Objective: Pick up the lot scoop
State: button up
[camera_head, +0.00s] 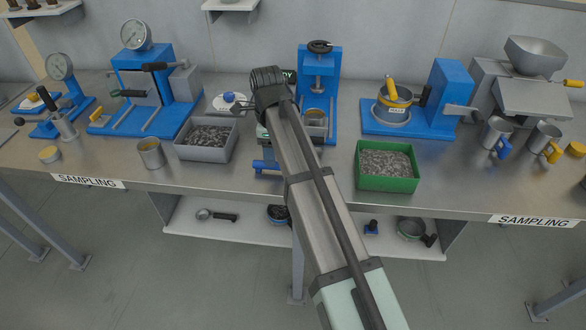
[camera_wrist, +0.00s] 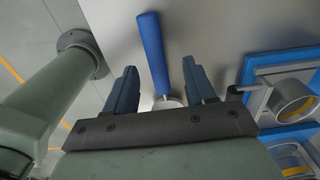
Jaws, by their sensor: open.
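The lot scoop (camera_wrist: 153,50) shows a long blue handle in the wrist view, with a small pale metal part at its lower end, mostly hidden by my gripper. My gripper (camera_wrist: 159,65) is open, with one dark finger on each side of the handle in the picture. A gap shows on both sides, and I cannot tell how far below the fingertips the handle lies. In the head view, a blue handle (camera_head: 266,164) shows at the bench's front edge, left of my arm. My arm hides the rest of it and most of my gripper.
A grey tray of granules (camera_head: 206,139) stands left of my arm and a green one (camera_head: 387,183) right. A blue press (camera_head: 318,70) stands behind. A metal cup (camera_head: 151,153) is near the front edge. A lower shelf (camera_head: 185,217) holds small tools.

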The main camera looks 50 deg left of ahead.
jog(key=f, duration=0.4)
jog(key=shift+s+d+f, duration=0.1)
jog(key=shift+s, duration=0.15)
grip_shut()
